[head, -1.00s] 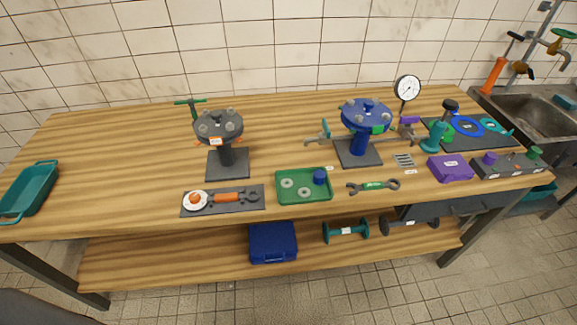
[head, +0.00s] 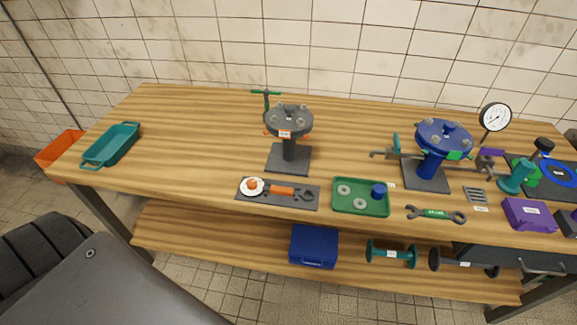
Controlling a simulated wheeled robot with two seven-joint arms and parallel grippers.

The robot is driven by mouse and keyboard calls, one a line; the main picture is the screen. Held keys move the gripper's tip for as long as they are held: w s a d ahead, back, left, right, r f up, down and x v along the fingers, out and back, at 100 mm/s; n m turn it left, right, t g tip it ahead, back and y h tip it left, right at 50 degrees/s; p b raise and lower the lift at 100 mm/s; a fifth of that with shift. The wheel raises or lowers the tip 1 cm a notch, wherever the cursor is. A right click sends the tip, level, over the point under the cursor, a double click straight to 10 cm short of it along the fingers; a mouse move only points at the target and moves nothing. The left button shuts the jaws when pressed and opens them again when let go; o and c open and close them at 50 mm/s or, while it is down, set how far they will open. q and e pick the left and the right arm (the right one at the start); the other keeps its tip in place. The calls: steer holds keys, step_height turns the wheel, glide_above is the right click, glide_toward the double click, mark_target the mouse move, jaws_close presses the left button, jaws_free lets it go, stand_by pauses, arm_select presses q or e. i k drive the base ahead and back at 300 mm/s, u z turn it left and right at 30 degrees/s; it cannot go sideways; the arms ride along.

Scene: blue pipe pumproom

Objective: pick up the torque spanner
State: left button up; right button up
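A spanner with an orange grip (head: 282,190) and a dark open jaw lies on a dark grey mat (head: 262,202) near the table's front edge. A round white dial-like piece with an orange knob (head: 252,186) is at its left end; I cannot tell whether they are joined. A dark double-ended spanner with a green label (head: 436,214) lies further right on the bare wood. The labels are too small to read, so the torque spanner is not named by them. Neither of my grippers shows in the head view.
A green tray (head: 362,209) holds two rings and a blue cup. A grey flanged stand (head: 289,157) is behind the mat, a blue one (head: 435,160) to the right. A teal bin (head: 112,146) is far left; bare wood lies between it and the mat.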

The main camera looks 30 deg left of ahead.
mark_target(287, 191)
steer(key=z, duration=0.65)
steer(key=k, duration=1.1)
steer(key=u, duration=0.05)
